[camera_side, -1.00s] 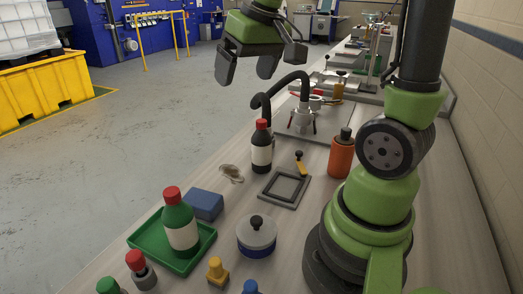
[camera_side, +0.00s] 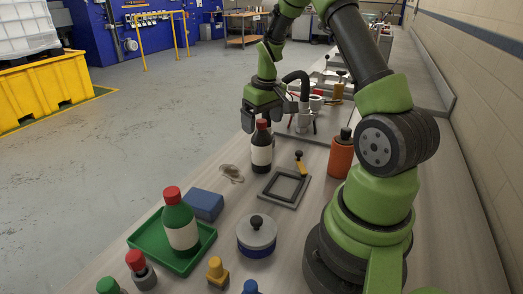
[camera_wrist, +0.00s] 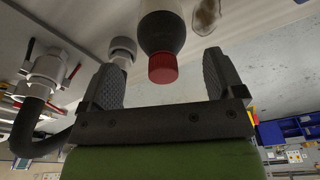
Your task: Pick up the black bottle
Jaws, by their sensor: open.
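The black bottle (camera_side: 261,157) has a red cap and a white label. It stands upright on the bench behind the square grey frame. My gripper (camera_side: 262,127) is at the height of its cap, on its far side. In the wrist view the open fingers (camera_wrist: 164,78) lie to either side of the red cap (camera_wrist: 162,68), and the bottle's dark shoulder (camera_wrist: 163,35) extends beyond the fingertips. The fingers do not appear to touch the bottle. In the side view the cap partly covers the gap between the fingers.
A pump-like fitting with a black hose (camera_side: 303,100) stands close behind and right of the bottle. An orange bottle (camera_side: 341,158) is to the right, a grey frame (camera_side: 285,187) in front. A green bottle (camera_side: 179,222) stands in a green tray (camera_side: 205,246). A crumpled beige scrap (camera_side: 231,173) lies at left.

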